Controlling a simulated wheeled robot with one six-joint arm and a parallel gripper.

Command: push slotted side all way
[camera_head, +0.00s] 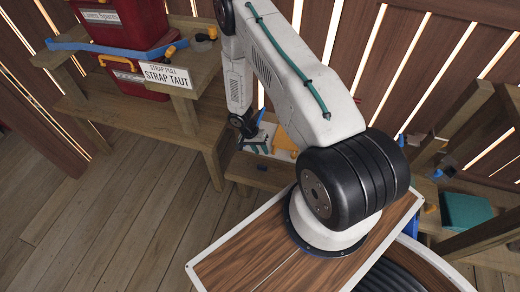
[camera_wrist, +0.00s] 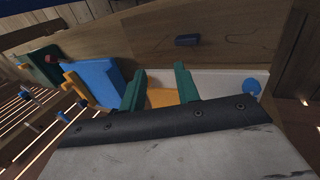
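My gripper (camera_wrist: 160,90) shows its two teal fingers in the wrist view. They stand apart, with an orange surface (camera_wrist: 161,99) visible between them; I see no object clamped. A pale panel (camera_wrist: 225,82) with a blue round piece (camera_wrist: 252,87) lies to their right. A blue panel (camera_wrist: 100,79) with yellow edging is to their left. I cannot tell which of these is the slotted side, and no slots are clear. In the head view, my arm reaches down to a low wooden bench, where an orange piece (camera_head: 284,141) shows; the fingertips are hard to make out there.
A small dark blue block (camera_wrist: 187,40) is on the wood beyond the fingers. A dark green piece (camera_wrist: 44,66) is at far left. Red bins (camera_head: 120,22) stand on a wooden shelf by a "STRAP TAUT" sign (camera_head: 167,75). A teal box (camera_head: 466,211) is at right. Floor at left is clear.

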